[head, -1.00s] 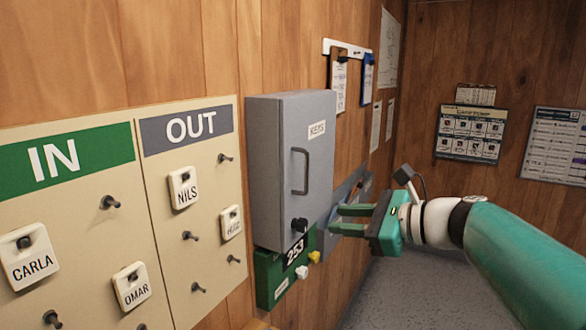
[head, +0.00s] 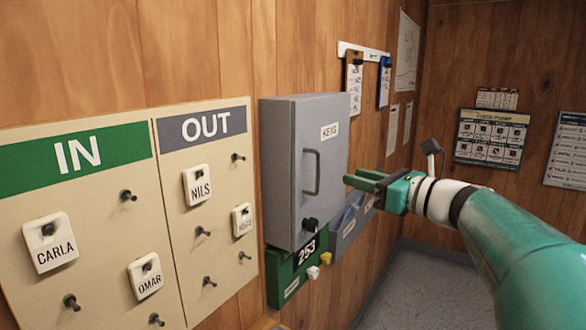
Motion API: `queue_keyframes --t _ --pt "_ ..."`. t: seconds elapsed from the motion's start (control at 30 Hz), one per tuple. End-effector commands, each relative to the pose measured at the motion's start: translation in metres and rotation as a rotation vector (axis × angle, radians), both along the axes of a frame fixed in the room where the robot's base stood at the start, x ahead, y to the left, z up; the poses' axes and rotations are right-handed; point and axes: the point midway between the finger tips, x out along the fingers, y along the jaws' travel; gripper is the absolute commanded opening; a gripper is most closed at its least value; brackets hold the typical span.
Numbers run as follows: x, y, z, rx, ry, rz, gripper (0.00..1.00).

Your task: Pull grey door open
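The grey door (head: 327,205) is the front of a grey key cabinet (head: 284,170) on the wood wall, labelled KEYS. It looks shut. A grey bar handle (head: 312,172) stands upright on it, with a dark round knob (head: 310,224) below. My green gripper (head: 354,178) is to the right of the door, its fingers pointing left towards the handle. The fingers are apart with a gap between them and nothing in it. They do not appear to touch the door or the handle; the exact distance is hard to tell.
A cream IN/OUT board (head: 110,260) with pegs and name tags is on the wall at left. A green panel marked 253 (head: 290,280) is below the cabinet. Grey wall pockets (head: 347,236) and hanging clipboards (head: 355,85) are beyond it. Open floor (head: 420,285) shows at lower right.

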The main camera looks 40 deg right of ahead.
Motion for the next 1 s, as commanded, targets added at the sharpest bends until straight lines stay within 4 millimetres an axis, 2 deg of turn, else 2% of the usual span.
queue_keyframes --t 0.03,0.2,0.43,0.6,0.87,1.0 --pt "0.012 0.002 -0.001 0.0 0.003 0.002 0.3" --pt "0.046 0.008 -0.001 0.001 0.003 0.004 0.3" --pt "0.084 0.014 -0.001 0.0 0.002 0.005 0.3" --pt "0.096 0.016 -0.001 0.0 0.001 0.006 0.3" --pt "0.097 0.016 0.0 0.0 0.001 0.005 0.3" --pt "0.097 0.016 0.0 0.0 0.001 0.005 0.05"
